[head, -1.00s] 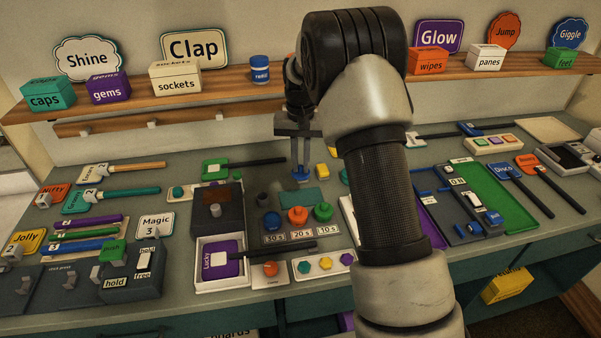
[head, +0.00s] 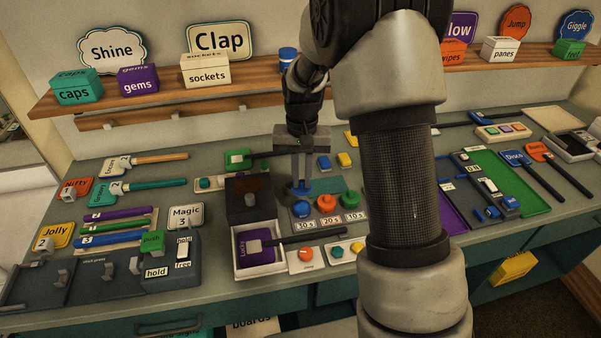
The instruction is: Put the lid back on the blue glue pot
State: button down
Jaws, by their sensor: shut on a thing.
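My gripper (head: 301,180) points straight down over the middle of the bench, its two fingers close together. It is shut on a small blue piece (head: 301,190) at the fingertips, which looks like the lid. The piece is low, just behind the blue timer button; I cannot tell whether it touches anything below. The fingers and the piece hide what stands under them, so I cannot make out the blue glue pot clearly there. A small blue block-like thing (head: 324,161) stands to the right of the fingers, beside a yellow one (head: 344,159).
Blue (head: 303,208), orange (head: 328,201) and green (head: 350,198) buttons stand close in front of the gripper. A blue jar (head: 288,54) stands on the shelf (head: 225,91).

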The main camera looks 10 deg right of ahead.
jog(key=shift+f+b, duration=2)
jog(key=shift+f, duration=1.1)
jog(key=shift+f, duration=0.15)
jog(key=c, duration=1.2)
grip_release()
jog(key=shift+r+p, duration=2.35)
jog(key=shift+r, duration=1.2)
